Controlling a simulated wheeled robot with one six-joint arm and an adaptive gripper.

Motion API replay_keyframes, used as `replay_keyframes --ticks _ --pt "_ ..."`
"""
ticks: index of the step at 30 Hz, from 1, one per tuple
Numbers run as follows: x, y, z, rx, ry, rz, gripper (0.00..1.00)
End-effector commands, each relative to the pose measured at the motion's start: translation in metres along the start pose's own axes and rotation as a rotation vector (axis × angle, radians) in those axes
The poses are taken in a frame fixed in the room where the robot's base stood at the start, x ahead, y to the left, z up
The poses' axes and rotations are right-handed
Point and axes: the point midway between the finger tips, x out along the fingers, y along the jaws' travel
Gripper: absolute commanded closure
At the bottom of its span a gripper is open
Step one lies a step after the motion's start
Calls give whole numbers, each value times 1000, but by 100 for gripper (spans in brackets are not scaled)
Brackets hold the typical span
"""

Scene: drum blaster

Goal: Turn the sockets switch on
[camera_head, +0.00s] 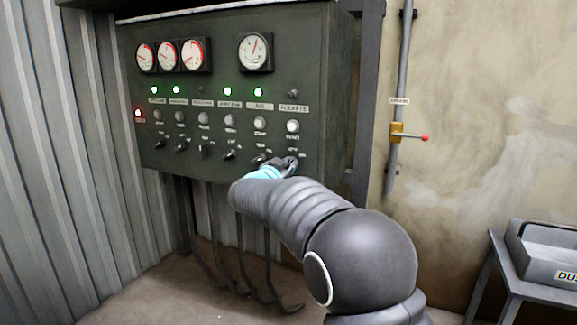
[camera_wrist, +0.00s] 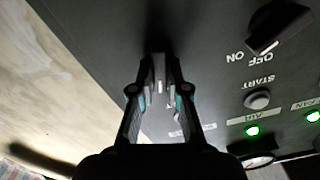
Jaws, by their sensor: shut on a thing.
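The dark green control panel (camera_head: 222,85) hangs on the wall at upper left in the head view. Its rightmost column has the SOCKETS label (camera_head: 294,108), a dark unlit lamp (camera_head: 293,94) above it and a pale button (camera_head: 292,126) below. My gripper (camera_head: 289,163) is at the bottom of this column, against the panel. In the wrist view, upside down, my gripper (camera_wrist: 160,84) is shut on the sockets switch (camera_wrist: 160,66), a small knob between the fingertips. The fingers cover most of it, so I cannot tell its position.
The neighbouring AUX switch (camera_wrist: 278,27) is close beside the fingers, with its start button (camera_wrist: 258,100) and lit green lamp (camera_wrist: 253,130). Several other lamps glow green, one red (camera_head: 138,113). A pipe valve (camera_head: 408,134) is on the right wall; a grey bin (camera_head: 545,246) stands at lower right.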

Motion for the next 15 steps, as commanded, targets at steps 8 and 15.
replay_keyframes --ticks 8,15 --pt "1 2 2 263 0 -1 100" --pt "1 2 2 468 0 -2 100"
